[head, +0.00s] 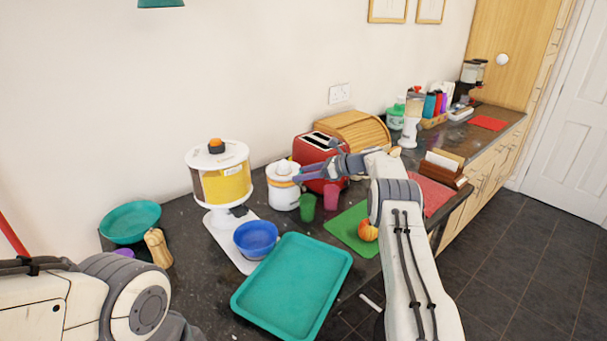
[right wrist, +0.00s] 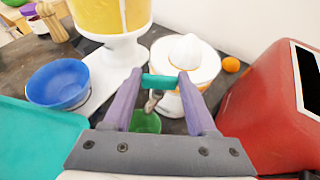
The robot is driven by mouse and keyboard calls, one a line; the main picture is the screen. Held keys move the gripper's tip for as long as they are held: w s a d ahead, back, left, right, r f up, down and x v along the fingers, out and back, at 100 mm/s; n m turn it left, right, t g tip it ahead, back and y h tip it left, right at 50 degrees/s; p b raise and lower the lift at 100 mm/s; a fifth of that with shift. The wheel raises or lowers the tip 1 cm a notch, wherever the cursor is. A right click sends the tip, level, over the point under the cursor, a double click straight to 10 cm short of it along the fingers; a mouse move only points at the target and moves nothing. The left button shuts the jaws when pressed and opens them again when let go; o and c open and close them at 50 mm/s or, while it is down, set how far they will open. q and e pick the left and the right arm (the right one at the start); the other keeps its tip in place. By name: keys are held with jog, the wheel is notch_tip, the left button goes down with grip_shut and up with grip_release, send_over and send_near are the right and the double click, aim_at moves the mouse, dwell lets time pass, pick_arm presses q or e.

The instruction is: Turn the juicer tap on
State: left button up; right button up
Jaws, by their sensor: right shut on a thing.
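The white juicer (head: 284,194) with a cone on top stands on the dark counter, left of the red toaster. It also shows in the right wrist view (right wrist: 188,58). My right gripper (head: 300,179) reaches to the front of the juicer. Its purple fingers are shut on a teal bar (right wrist: 160,82), which looks like the handle of the juicer tap. A greyish spout (right wrist: 152,103) shows just below the bar, above a green cup (right wrist: 146,122). I cannot tell whether the tap is on. My left arm shows at the lower left, but its gripper is out of view.
The green cup (head: 307,207) and a pink cup (head: 331,196) stand before the juicer and the red toaster (head: 313,149). A yellow dispenser (head: 222,182), blue bowl (head: 256,238) and teal tray (head: 292,290) lie to the left. A green mat (head: 345,229) lies under my right arm.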

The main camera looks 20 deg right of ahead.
jog(key=o, duration=1.4)
jog(key=shift+c, duration=0.2)
